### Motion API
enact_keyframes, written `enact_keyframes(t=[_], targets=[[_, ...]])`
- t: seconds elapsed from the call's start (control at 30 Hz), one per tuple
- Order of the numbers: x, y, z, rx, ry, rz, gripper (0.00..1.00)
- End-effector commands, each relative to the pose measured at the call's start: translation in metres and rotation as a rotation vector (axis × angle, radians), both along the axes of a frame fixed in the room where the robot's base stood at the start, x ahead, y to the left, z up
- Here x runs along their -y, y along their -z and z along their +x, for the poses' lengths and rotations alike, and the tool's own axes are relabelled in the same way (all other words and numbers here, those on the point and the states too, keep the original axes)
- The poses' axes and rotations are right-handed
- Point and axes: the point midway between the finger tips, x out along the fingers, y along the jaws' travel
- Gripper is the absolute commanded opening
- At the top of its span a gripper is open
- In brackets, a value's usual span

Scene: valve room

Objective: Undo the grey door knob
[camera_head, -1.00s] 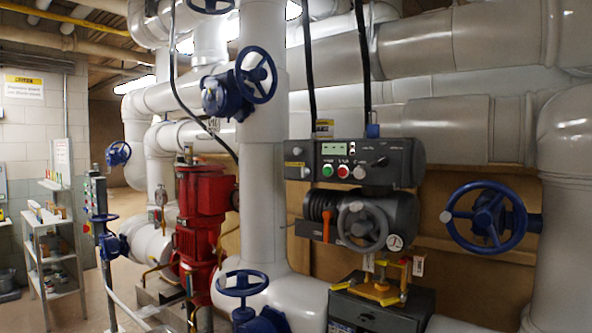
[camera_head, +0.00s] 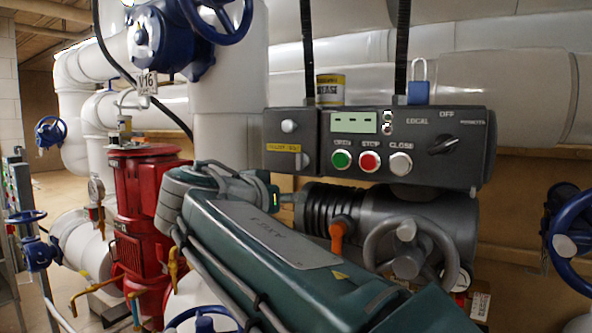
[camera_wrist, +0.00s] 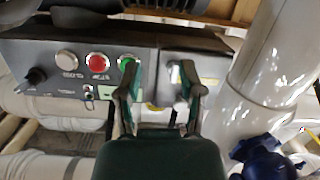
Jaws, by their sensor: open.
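A dark control box (camera_head: 385,118) hangs before the pipes. Its narrow left section (camera_head: 278,148) looks like a small door with a yellow label. It carries a round grey knob (camera_head: 289,126) and a smaller grey fitting (camera_head: 303,160) below; I cannot tell which is the door knob. In the wrist view the box appears upside down, with a pale knob (camera_wrist: 176,74) partly behind the right finger. My gripper (camera_wrist: 160,74) is open and empty before the box, its fingers spread across the seam and small door. In the head view my green arm reaches up left, below the box.
Green, red and white buttons (camera_head: 370,161) and a black switch (camera_head: 444,145) sit right of the door. A grey handwheel (camera_head: 408,240) and orange lever (camera_head: 340,228) are below. A red pump (camera_head: 143,200) and blue valve (camera_head: 175,38) stand left.

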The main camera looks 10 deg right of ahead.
Motion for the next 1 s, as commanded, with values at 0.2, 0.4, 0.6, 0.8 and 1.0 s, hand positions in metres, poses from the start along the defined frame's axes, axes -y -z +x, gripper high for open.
enact_keyframes(t=[0.2, 0.4, 0.6, 0.8, 1.0], targets=[[-0.033, -0.044, 0.016, 0.233, 0.029, -0.016, 0.50], [-0.023, -0.048, 0.027, 0.256, 0.035, -0.015, 0.50], [0.003, -0.048, 0.053, 0.254, 0.037, -0.016, 0.50], [0.026, -0.047, 0.077, 0.252, 0.034, -0.016, 0.50], [0.039, -0.047, 0.091, 0.252, 0.032, -0.015, 0.50]])
